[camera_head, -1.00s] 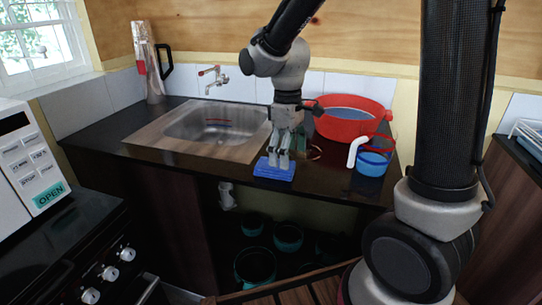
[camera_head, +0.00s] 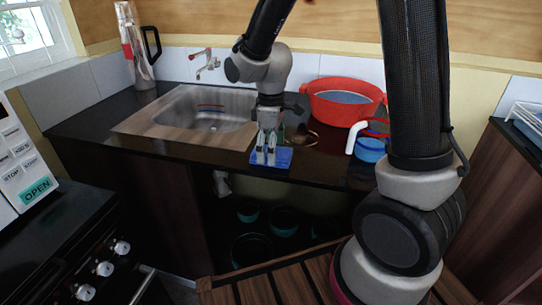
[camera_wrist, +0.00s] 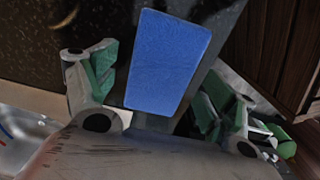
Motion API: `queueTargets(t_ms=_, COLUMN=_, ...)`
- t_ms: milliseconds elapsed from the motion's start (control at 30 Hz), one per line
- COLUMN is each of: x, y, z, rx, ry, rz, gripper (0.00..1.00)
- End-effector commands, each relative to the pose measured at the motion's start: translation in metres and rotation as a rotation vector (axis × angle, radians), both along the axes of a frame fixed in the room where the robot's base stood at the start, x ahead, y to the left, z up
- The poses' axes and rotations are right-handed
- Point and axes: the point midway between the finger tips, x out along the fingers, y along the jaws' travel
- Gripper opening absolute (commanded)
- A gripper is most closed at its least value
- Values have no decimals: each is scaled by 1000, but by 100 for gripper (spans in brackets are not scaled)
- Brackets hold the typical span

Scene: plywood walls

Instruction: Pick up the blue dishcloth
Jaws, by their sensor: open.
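The blue dishcloth (camera_head: 283,158) lies flat on the dark countertop (camera_head: 205,153), near its front edge and right of the sink. In the wrist view the dishcloth (camera_wrist: 166,62) is a blue slab between the two green-padded fingers. My gripper (camera_head: 267,160) points down over the dishcloth and hides part of it in the head view. My gripper (camera_wrist: 160,85) is open, with one finger on each side of the dishcloth. I cannot tell whether the fingers touch it.
A red basin (camera_head: 345,103) and a blue cup with a white handle (camera_head: 370,148) stand to the right. A tall jug (camera_head: 137,50) stands at the back left. Dark pots (camera_head: 285,220) sit below the counter.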

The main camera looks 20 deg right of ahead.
Motion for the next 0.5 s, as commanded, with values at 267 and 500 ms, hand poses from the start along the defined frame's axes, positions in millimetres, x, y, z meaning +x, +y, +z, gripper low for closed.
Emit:
queueTargets(t_ms=267, x=0, y=0, z=-12, rx=0, ry=0, rz=-1, gripper=84)
queueTargets(t_ms=500, x=0, y=0, z=-12, rx=0, ry=0, rz=-1, gripper=55)
